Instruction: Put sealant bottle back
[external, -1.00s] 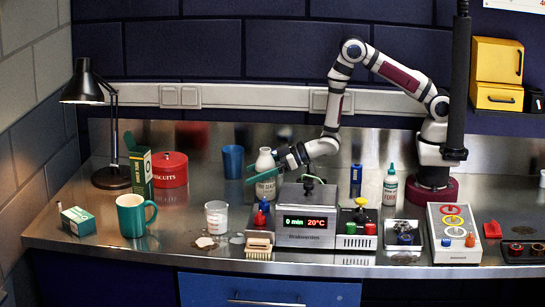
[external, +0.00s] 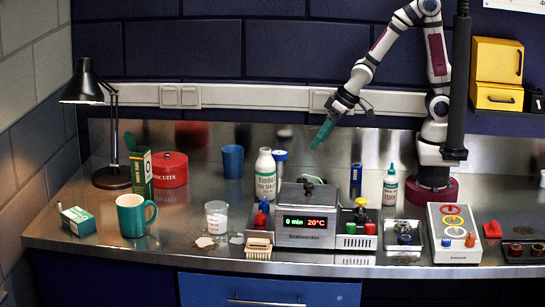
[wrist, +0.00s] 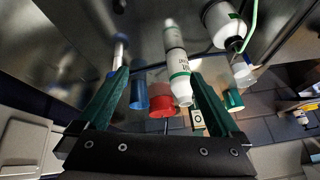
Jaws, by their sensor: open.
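The sealant bottle (external: 265,178), white with a green label, stands upright on the metal bench behind the grey display box. The bottle also shows in the wrist view (wrist: 177,66), beyond and between my fingers and apart from them. My gripper (external: 324,131), with green fingers, is raised in the air to the right of and above the bottle. In the wrist view my gripper (wrist: 160,74) has its fingers wide apart with nothing held between them.
The grey display box (external: 305,215) and glass beaker (external: 216,217) are in front. The air around my gripper is clear.

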